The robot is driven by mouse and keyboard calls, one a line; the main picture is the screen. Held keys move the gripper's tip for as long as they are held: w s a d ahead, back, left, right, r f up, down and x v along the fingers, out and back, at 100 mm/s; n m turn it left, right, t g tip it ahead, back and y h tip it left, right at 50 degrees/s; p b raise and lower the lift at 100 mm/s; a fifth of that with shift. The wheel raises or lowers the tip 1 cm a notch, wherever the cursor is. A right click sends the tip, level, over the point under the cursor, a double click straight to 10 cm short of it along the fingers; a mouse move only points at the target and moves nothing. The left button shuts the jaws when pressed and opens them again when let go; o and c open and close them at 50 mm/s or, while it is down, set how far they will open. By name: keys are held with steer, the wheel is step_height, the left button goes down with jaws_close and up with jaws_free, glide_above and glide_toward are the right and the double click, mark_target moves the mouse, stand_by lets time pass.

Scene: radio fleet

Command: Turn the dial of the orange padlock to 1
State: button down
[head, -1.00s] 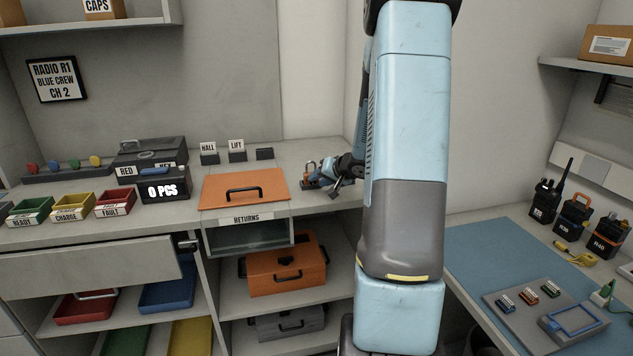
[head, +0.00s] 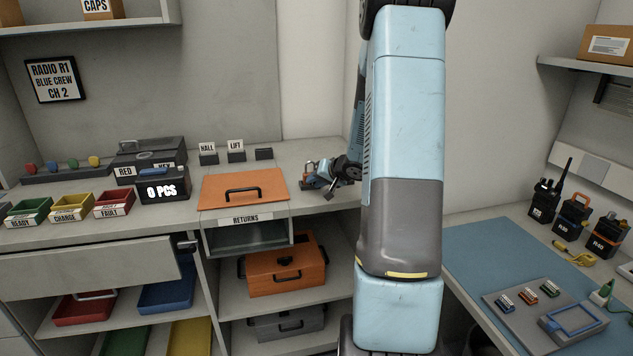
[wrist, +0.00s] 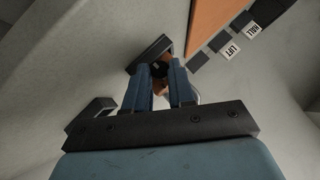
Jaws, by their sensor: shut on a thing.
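The orange padlock (head: 308,184) is at the right end of the grey counter, small and partly covered by my gripper (head: 322,178). Its shackle shows above its body in the head view. In the wrist view my gripper (wrist: 166,68) has its two blue fingers shut on a small dark round part, which looks like the padlock's dial (wrist: 160,70). A bit of orange shows between the fingers. The number on the dial cannot be read in either view.
An orange returns lid (head: 243,188) lies left of the padlock. The HALL and LIFT tags (head: 236,152) stand behind it, with a dark block beside them. The wall is close behind.

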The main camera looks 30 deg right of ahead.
steer(key=shift+w+a+r+n+g+h, duration=0.15)
steer(key=shift+a+n+g+h, duration=0.15)
steer(key=shift+n+g+h, duration=0.5)
steer(key=shift+a+n+h, duration=0.15)
steer(key=shift+n+h, duration=0.15)
steer(key=shift+h, duration=0.6)
steer(key=shift+a+n+g+h, duration=0.15)
steer(key=shift+n+h, duration=0.25)
steer(key=shift+h, duration=0.3)
steer(key=shift+a+n+g+h, duration=0.15)
steer(key=shift+n+h, duration=0.25)
steer(key=shift+h, duration=0.3)
steer(key=shift+w+a+n+g+h, duration=0.15)
steer(key=shift+n+h, duration=0.2)
steer(key=shift+h, duration=0.25)
steer(key=shift+a+n+g+h, duration=0.15)
steer(key=shift+n+h, duration=0.2)
steer(key=shift+h, duration=0.65)
steer(key=shift+a+f+n+h, duration=0.1)
steer(key=shift+f+n+h, duration=0.05)
steer(key=shift+n+h, duration=0.4)
steer(key=shift+a+f+n+h, duration=0.15)
steer(key=shift+n+h, duration=0.2)
steer(key=shift+h, duration=0.6)
